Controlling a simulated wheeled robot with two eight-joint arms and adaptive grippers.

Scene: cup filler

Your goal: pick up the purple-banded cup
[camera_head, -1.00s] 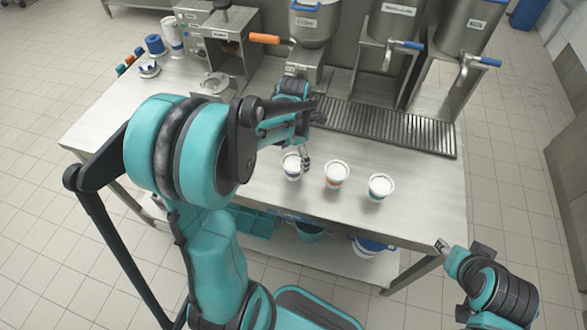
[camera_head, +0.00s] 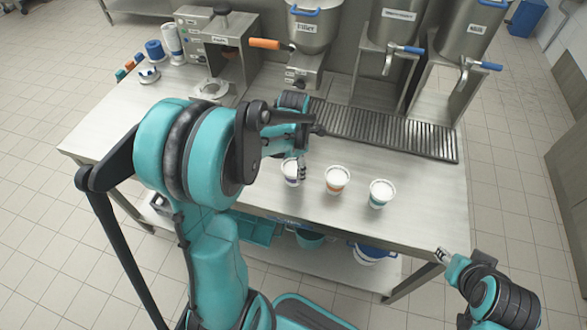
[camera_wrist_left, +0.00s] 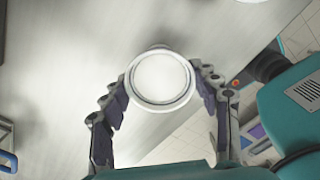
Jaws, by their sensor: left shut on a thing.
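The purple-banded cup (camera_head: 289,171) is white and is the leftmost of three cups on the steel counter (camera_head: 420,185). Its band is mostly hidden in the head view by my left gripper (camera_head: 296,170). In the left wrist view the cup's round white top (camera_wrist_left: 162,79) lies between the two dark fingers of my left gripper (camera_wrist_left: 163,95), which press on it from both sides. I cannot tell whether the cup is off the counter. My right gripper (camera_head: 442,256) is away from the cups, off the counter's front right corner; its fingers are too small to read.
An orange-banded cup (camera_head: 338,179) stands just right of the held cup, and a teal-banded cup (camera_head: 381,193) further right. Behind are a drip grate (camera_head: 395,132), the filler (camera_head: 312,35) and steel dispensers (camera_head: 400,30). The counter's right end is clear.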

